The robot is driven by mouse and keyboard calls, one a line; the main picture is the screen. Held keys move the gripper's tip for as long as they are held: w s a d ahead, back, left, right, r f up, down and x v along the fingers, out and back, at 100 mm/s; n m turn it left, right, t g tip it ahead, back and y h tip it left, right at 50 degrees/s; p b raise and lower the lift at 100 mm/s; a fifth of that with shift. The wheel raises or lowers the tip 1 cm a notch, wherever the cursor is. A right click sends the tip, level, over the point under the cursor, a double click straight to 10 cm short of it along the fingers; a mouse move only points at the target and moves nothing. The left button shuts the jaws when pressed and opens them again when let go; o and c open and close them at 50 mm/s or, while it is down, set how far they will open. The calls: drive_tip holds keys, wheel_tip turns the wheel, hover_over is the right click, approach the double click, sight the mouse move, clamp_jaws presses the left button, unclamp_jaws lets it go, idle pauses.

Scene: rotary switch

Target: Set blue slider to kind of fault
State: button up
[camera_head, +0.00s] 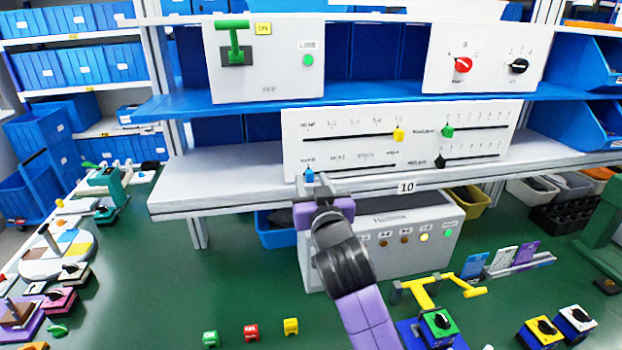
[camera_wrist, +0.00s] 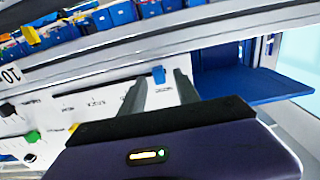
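The blue slider (camera_head: 309,175) sits at the left end of the lower left slot on a white slider panel (camera_head: 345,157). Printed labels run above this slot, too small to read surely in the head view. My gripper (camera_head: 313,184) is just in front of the blue slider. In the wrist view the two dark fingers of my gripper (camera_wrist: 160,79) are apart, and the blue slider (camera_wrist: 159,75) shows between their tips. I cannot tell if either finger touches it.
The same panel has a yellow slider (camera_head: 398,135), a green slider (camera_head: 447,131) and a black slider (camera_head: 440,161). The panel stands on a grey shelf (camera_head: 220,188). A box with lamps (camera_head: 400,238) is below the shelf. Above are a green lever (camera_head: 234,40) and rotary knobs (camera_head: 462,65).

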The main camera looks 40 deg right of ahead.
drive_tip(key=shift+w+d, duration=0.25)
drive_tip(key=shift+w, duration=0.1)
clamp_jaws()
idle(1.2)
